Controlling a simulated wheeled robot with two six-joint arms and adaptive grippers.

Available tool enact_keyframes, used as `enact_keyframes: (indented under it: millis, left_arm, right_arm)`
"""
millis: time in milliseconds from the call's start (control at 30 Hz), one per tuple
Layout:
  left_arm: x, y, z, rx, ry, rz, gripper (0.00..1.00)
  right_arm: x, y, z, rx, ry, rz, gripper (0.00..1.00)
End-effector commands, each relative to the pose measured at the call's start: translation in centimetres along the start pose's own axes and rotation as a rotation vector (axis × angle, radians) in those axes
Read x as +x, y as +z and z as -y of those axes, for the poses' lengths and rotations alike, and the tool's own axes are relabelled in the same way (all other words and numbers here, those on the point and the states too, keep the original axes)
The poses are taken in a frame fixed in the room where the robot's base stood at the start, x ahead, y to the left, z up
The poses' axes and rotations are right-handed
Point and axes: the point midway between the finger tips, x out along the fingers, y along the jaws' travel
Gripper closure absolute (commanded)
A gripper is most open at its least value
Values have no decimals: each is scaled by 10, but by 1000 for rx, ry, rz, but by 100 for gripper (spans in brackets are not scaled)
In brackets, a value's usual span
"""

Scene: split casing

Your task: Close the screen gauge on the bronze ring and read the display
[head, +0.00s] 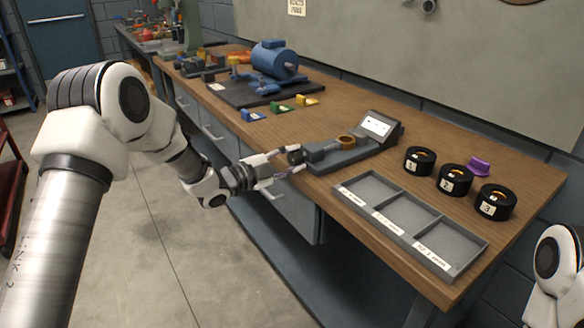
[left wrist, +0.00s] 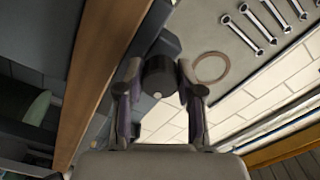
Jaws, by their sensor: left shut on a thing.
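The screen gauge (head: 340,160) stands on the wooden bench near its front edge, with its lit display (head: 376,125) tilted up at the back right. The writing on the display is too small to read. The bronze ring (head: 347,139) sits on the gauge in front of the display; I cannot tell whether the jaw touches it. My left gripper (head: 287,162) is at the gauge's left end, shut on the dark round knob (head: 296,154). In the left wrist view the knob (left wrist: 158,76) is between both fingers. My right gripper is out of view.
A grey three-compartment tray (head: 455,265) lies empty at the bench front. Black round holders (head: 419,160) labelled 1, 2, 3 and a purple piece (head: 479,166) stand behind it. Blue, green and yellow blocks (head: 279,108) and a blue motor (head: 274,60) are farther left.

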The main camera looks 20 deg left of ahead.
Motion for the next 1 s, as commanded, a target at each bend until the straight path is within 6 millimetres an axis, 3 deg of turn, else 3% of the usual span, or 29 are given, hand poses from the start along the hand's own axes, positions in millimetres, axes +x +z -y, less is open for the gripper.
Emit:
enact_keyframes:
  millis: [33,600,1000]
  left_arm:
    - [0,2,-3,44,-2,-1,98]
    - [0,3,-4,575,-3,-1,98]
    - [0,1,-2,808,0,0,98]
  right_arm:
    - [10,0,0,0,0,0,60]
    - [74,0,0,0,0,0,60]
    - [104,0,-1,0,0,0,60]
